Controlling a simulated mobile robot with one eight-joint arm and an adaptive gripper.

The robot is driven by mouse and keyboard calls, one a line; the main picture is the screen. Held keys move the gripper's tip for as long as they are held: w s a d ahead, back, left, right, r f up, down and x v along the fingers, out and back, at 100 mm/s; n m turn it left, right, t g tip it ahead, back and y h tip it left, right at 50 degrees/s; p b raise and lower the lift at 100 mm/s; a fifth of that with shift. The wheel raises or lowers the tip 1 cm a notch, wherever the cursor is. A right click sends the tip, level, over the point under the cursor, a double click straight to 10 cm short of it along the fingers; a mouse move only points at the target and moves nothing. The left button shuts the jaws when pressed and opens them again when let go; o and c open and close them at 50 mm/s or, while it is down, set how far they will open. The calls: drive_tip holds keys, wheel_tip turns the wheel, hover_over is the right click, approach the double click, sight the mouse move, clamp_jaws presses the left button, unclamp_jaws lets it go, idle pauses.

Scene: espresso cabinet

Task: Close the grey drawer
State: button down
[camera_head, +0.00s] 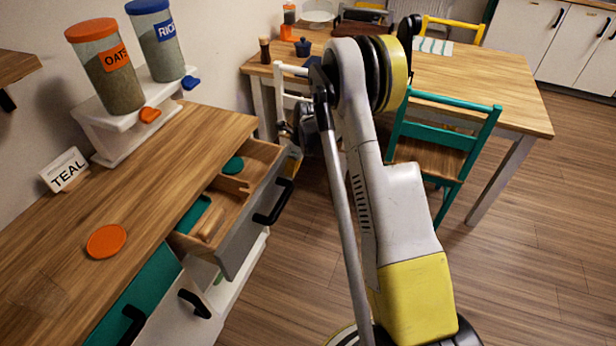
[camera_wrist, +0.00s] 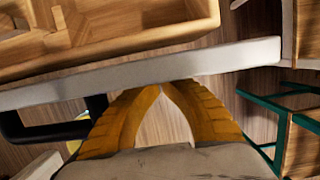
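The grey drawer (camera_head: 238,245) is open, pulled out from the cabinet under the wooden counter. Its front has a black handle (camera_head: 273,203), and its wooden inside has compartments. In the wrist view the top edge of the drawer front (camera_wrist: 130,72) crosses the picture, with the handle (camera_wrist: 50,125) to the left of my fingers. My gripper (camera_wrist: 161,84) has its yellow fingers together, with nothing seen between them. The tips are at the outer side of the drawer front, close to its edge; I cannot tell whether they touch. In the head view my arm largely hides the gripper.
A teal drawer front (camera_head: 140,290) and a pale front with a black handle (camera_head: 190,303) are nearer. A teal chair (camera_head: 440,150) and table (camera_head: 470,85) stand right.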

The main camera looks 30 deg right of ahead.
drive_tip(key=w+a, duration=0.3)
drive_tip(key=w, duration=0.1)
drive_tip(key=w+a, duration=0.3)
drive_tip(key=w, duration=0.1)
drive_tip(key=w+a, duration=0.3)
drive_tip(key=w, duration=0.1)
drive_tip(key=shift+w+a, duration=0.1)
drive_tip(key=shift+a, duration=0.15)
